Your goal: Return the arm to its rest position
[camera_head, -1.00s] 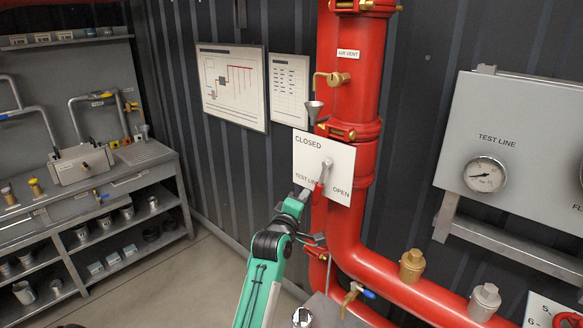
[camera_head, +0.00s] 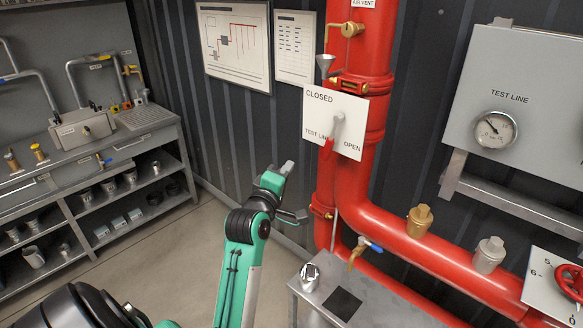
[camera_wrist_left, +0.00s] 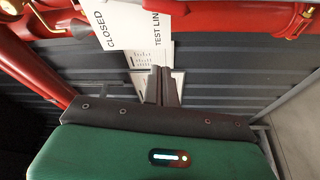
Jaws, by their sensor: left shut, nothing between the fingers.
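My left arm reaches up from the bottom of the head view. Its gripper (camera_head: 287,168) is shut and empty, in the air to the left of the red pipe and below the test line valve plate (camera_head: 349,105). The gripper is apart from the lever. In the left wrist view the shut fingers (camera_wrist_left: 162,72) point toward the dark corrugated wall, with part of the plate (camera_wrist_left: 128,28) beyond them. My right gripper is not in view.
The thick red pipe (camera_head: 357,190) stands right of my gripper and bends right low down. A grey metal table (camera_head: 375,308) is below it. A gauge panel (camera_head: 520,100) hangs at right. A shelved workbench (camera_head: 80,190) stands at left. The floor between is clear.

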